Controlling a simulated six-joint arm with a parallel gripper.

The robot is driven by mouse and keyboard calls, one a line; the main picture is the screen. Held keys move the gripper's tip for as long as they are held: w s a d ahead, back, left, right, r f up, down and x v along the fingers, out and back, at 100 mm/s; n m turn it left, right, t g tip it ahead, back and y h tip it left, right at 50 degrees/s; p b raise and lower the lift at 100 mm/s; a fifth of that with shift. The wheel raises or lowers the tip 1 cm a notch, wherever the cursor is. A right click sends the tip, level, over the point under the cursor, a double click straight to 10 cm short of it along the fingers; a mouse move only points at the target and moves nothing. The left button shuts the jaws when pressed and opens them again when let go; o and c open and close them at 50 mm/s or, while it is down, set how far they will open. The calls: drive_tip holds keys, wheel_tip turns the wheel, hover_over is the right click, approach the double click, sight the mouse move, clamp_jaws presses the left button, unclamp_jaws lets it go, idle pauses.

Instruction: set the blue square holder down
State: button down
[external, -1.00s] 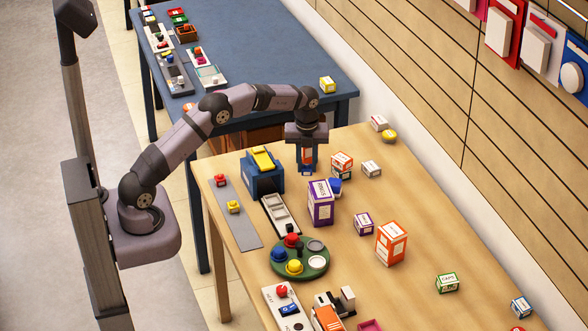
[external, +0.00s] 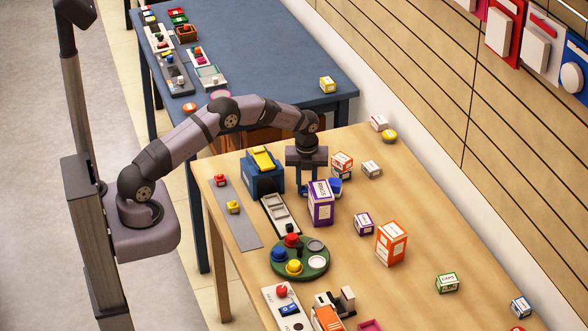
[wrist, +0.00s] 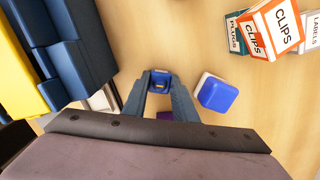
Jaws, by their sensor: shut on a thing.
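My gripper (wrist: 160,80) points down over the wooden table and is shut on the blue square holder (wrist: 160,84). In the wrist view the holder is small, with a yellowish mark in its middle, between the fingertips. In the external view my gripper (external: 307,181) is low, behind the purple box (external: 320,204) and right of the blue machine with a yellow top (external: 262,173). The holder is not clear there, and I cannot tell whether it touches the table. A separate blue square block on a white base (wrist: 217,93) sits just right of the fingers.
The white-and-grey tray (external: 280,214) and green round plate (external: 300,260) lie nearer the front. Bare wood shows ahead of the fingers in the wrist view.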

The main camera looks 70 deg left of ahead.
sight(306, 188)
drive_tip(key=shift+f, duration=0.2)
drive_tip(key=c, duration=1.4)
unclamp_jaws()
drive_tip(key=shift+r, duration=0.1)
drive_tip(key=shift+c, duration=0.2)
wheel_tip(306, 188, up, 12)
drive_tip(key=b, duration=0.2)
drive_tip(key=shift+s+d+r, duration=0.15)
drive_tip(key=shift+s+d, duration=0.05)
drive_tip(key=shift+d, duration=0.25)
